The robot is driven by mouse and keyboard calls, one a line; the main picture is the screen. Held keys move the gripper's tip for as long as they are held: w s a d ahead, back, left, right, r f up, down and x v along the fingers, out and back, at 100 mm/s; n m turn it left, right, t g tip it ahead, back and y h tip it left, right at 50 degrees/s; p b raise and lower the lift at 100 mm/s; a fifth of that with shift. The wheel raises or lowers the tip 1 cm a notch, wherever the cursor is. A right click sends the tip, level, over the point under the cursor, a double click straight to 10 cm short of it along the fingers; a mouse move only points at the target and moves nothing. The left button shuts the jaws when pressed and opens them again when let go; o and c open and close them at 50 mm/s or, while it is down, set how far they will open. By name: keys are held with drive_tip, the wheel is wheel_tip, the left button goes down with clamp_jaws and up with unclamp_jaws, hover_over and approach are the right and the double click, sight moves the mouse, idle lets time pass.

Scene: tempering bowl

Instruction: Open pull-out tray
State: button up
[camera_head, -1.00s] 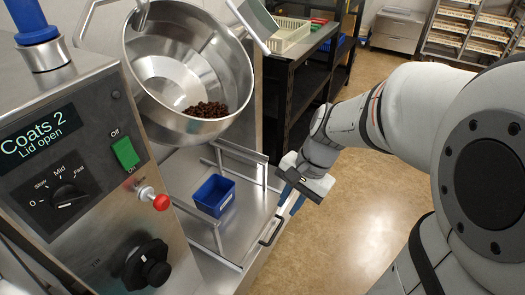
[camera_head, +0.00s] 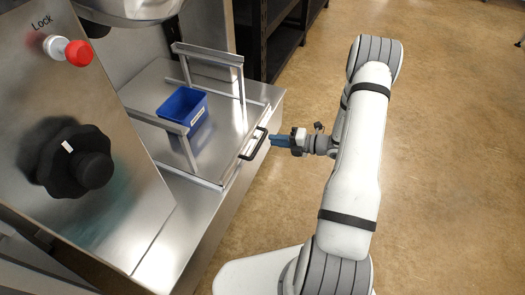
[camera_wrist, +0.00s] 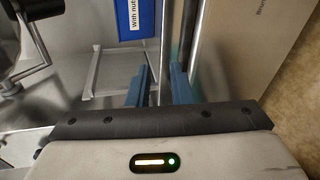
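The pull-out tray (camera_head: 217,138) is a flat metal surface under the machine, with metal rails on it. Its black bar handle (camera_head: 254,146) is on the front edge in the head view. My gripper (camera_head: 279,141) is just right of the handle, its blue fingers pointing left at it. In the wrist view the two blue fingers (camera_wrist: 163,82) are apart, so my gripper is open. I cannot tell whether the fingers touch the handle. The tray looks pushed in.
A blue box (camera_head: 184,108) stands on the tray between the rails; its label shows in the wrist view (camera_wrist: 137,17). The control panel with a black knob (camera_head: 75,165) and a red-tipped lock (camera_head: 78,53) is at left. Floor right of the tray is open.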

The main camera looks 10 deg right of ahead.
sight(261, 140)
drive_tip(key=w+a+f+m+b, duration=0.1)
drive_tip(key=w+a+f, duration=0.1)
drive_tip(key=w+a+f+m+t+b, duration=0.1)
drive_tip(key=w+a+f+b, duration=0.1)
drive_tip(key=w+a+f, duration=0.1)
idle(0.5)
clamp_jaws()
